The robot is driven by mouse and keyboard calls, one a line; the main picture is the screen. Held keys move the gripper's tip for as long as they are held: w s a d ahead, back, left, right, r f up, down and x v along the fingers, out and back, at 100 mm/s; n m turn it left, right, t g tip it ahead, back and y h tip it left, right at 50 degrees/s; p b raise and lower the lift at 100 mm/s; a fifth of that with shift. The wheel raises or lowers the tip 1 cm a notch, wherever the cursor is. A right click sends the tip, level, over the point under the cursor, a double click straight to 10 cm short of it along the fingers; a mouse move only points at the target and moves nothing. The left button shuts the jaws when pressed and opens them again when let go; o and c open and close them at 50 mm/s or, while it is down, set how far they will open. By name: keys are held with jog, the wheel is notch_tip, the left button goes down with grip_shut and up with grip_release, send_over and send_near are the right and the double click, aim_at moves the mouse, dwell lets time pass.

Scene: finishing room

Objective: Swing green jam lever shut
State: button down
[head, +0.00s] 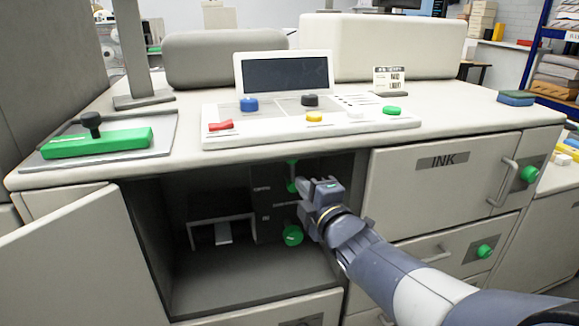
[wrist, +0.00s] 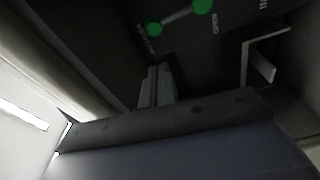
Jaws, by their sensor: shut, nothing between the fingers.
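The green jam lever (head: 292,168) is inside the open, dark compartment of the press, on a dark panel at its right side. Its lower part is partly hidden by my gripper in the head view. In the wrist view a grey bar with green ends, apparently this lever (wrist: 178,18), shows at the top edge beside small white labels I cannot read. My gripper (head: 306,186) is at the compartment's mouth, close to the lever; I cannot tell whether they touch. Its fingers (wrist: 157,85) are shut and empty in the wrist view.
A round green knob (head: 292,235) sits below the lever. A pale bracket (head: 222,222) stands deeper inside to the left. The compartment door (head: 75,255) hangs open at left. The closed INK door (head: 440,178) is at right, and the control panel (head: 300,125) is above.

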aim_at(293, 173)
jog(key=x, duration=0.9)
jog(key=shift+w+a, duration=0.15)
jog(key=shift+w, duration=0.25)
jog(key=shift+w+d+r+b, duration=0.1)
jog(key=shift+d+b, duration=0.1)
jog(key=shift+d, duration=0.1)
jog(key=shift+w+d+r+b, duration=0.1)
jog(key=shift+w+d+b, duration=0.1)
jog(key=shift+d, duration=0.15)
jog(key=shift+s+d+f, duration=0.1)
jog(key=shift+f, duration=0.05)
